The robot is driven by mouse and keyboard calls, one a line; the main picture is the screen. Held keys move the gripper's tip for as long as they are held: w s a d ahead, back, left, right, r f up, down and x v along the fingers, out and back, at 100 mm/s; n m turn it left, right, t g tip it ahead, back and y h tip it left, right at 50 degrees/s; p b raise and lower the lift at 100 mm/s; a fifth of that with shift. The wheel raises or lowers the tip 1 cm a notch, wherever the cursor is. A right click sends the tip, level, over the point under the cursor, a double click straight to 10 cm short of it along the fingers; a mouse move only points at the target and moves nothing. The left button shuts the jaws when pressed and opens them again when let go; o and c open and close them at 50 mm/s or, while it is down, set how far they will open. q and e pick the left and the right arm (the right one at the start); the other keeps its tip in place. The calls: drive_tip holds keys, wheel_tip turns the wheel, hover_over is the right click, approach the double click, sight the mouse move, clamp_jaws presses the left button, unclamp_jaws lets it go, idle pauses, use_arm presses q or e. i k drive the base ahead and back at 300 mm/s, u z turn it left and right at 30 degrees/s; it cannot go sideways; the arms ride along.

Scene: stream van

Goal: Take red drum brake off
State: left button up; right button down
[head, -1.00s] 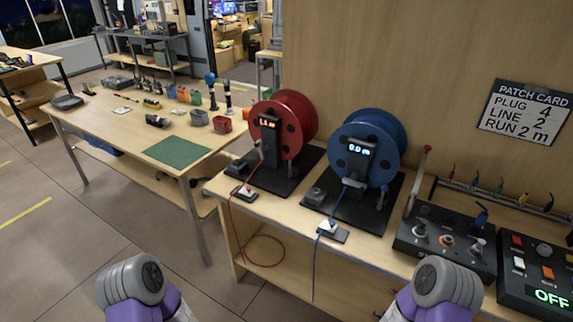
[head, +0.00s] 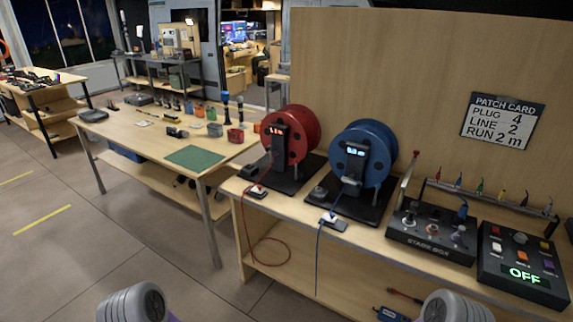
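The red cable drum (head: 296,130) stands on a black base plate on the wooden bench. A dark upright with a small lit red display (head: 277,130) is on its front. A small lever is on the drum's stand, but its brake position is too small to tell. A red cable (head: 244,225) runs from the drum's front over the bench edge and hangs in a loop. The blue drum (head: 364,150) stands to its right. Only rounded grey parts of my two arms show at the bottom edge. Both grippers are out of view.
A stage box (head: 432,235) and a switch panel reading OFF (head: 522,270) stand at the bench's right. A patch card (head: 502,121) hangs on the wood wall. A table with a green mat (head: 195,158) is at left. The floor in front is clear.

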sight(296, 168)
drive_tip(key=u, duration=0.55)
drive_tip(key=i, duration=1.2)
drive_tip(key=z, duration=0.2)
